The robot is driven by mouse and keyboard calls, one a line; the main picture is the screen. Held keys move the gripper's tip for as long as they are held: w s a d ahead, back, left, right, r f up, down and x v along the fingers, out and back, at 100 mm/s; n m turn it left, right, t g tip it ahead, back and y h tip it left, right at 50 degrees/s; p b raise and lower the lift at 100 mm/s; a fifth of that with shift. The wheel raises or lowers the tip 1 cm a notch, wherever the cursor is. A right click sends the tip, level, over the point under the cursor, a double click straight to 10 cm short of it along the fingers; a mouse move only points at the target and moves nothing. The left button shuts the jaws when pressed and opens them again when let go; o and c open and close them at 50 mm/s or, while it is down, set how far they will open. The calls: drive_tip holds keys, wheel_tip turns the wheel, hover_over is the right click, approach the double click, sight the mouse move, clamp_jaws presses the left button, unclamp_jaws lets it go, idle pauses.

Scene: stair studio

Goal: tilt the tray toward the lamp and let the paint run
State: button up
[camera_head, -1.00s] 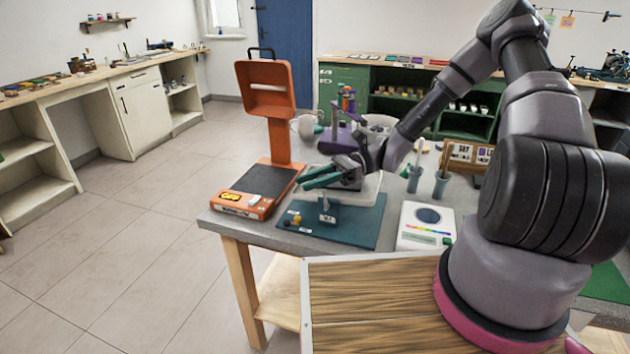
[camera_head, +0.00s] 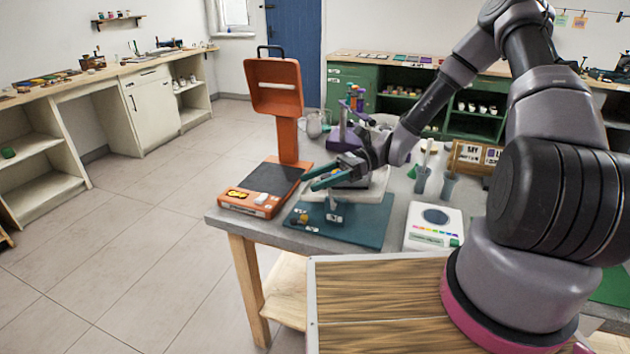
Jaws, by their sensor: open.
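My gripper (camera_head: 322,180) is open, its two green fingers pointing left above the teal mat (camera_head: 372,232). A pale tray-like piece (camera_head: 378,186) lies under and behind the gripper, partly hidden by it; I cannot tell whether the fingers touch it or whether it is tilted. A small grey stand with a label (camera_head: 334,215) is just below the fingers. An orange device with a raised head (camera_head: 276,98) and an "OFF" label stands left of the gripper and may be the lamp. I cannot make out any paint in a tray.
A white device with a dark round plate (camera_head: 434,217) sits right of the mat. Grey cups (camera_head: 422,180) holding tools and a purple stand (camera_head: 342,136) are on the same grey table. Small yellow and dark pieces (camera_head: 302,218) lie on the mat's left. Open floor lies left of the table.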

drive_tip(key=v, duration=1)
drive_tip(key=shift+d, duration=0.15)
drive_tip(key=shift+w+r, duration=0.1)
drive_tip(key=s+d+r+n+t+h, duration=0.3)
drive_tip(key=s+d+r+t+h, duration=0.1)
drive_tip(key=r, duration=0.6)
drive_tip(key=s+d+r+n+t+h, duration=0.4)
drive_tip(key=s+r+t, duration=0.1)
drive_tip(key=r, duration=0.6)
drive_tip(key=s+d+r+n+t+h, duration=0.4)
drive_tip(key=s+r+h, duration=0.1)
drive_tip(key=r, duration=0.5)
drive_tip(key=shift+s+d+r+t, duration=0.2)
drive_tip(key=shift+s+d+t, duration=0.05)
drive_tip(key=shift+d+t, duration=0.1)
idle(3.3)
